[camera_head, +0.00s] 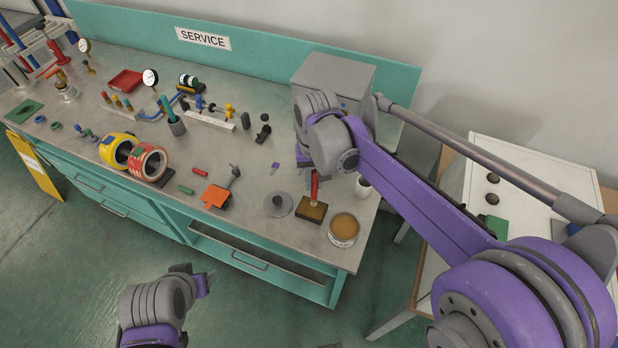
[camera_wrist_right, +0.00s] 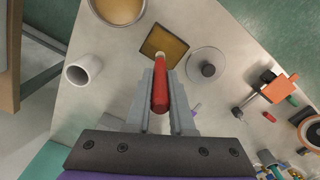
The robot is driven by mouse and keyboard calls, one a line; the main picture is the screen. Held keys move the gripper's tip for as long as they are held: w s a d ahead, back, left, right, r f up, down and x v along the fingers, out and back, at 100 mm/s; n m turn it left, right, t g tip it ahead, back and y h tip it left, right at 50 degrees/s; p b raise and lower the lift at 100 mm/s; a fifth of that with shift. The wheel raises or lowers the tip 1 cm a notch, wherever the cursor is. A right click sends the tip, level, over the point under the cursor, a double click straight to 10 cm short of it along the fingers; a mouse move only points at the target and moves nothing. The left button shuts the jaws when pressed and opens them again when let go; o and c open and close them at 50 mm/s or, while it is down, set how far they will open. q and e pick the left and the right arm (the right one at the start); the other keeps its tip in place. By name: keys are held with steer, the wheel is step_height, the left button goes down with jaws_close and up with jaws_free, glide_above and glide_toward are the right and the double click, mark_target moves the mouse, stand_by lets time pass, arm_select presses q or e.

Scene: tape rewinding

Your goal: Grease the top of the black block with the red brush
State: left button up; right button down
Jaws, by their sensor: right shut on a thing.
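My right gripper (camera_wrist_right: 160,78) is shut on the red brush (camera_wrist_right: 160,92), gripping its handle. In the head view the brush (camera_head: 314,186) stands nearly upright, its lower end at the block. The block (camera_head: 312,212) has dark edges and an amber-brown top; it also shows in the wrist view (camera_wrist_right: 177,46). The brush's pale tip is over the block's near part in the wrist view; whether it touches is unclear. A round tin (camera_head: 344,229) with amber contents stands beside the block. My left gripper (camera_head: 204,284) is low in front of the bench, its jaw opening unclear.
A grey disc with a knob (camera_head: 279,204) lies left of the block. A white cup (camera_head: 363,186) stands behind the tin. An orange tool (camera_head: 216,196), tape rolls (camera_head: 148,163) and several small parts lie further left. A grey box (camera_head: 332,80) stands at the back.

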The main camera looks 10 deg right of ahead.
steer(key=shift+s+d, duration=0.15)
steer(key=shift+d, duration=0.15)
steer(key=shift+s, duration=0.1)
arm_select(q)
steer(key=shift+s+f, duration=0.1)
steer(key=shift+f, duration=0.05)
stand_by(1.8)
arm_select(e)
steer(key=shift+r+p, duration=1.45)
steer(key=shift+r, duration=1.55)
arm_select(q)
steer(key=r, duration=0.1)
steer(key=w+r, duration=0.1)
steer(key=r, duration=0.1)
steer(key=w+r, duration=0.1)
steer(key=shift+r, duration=0.15)
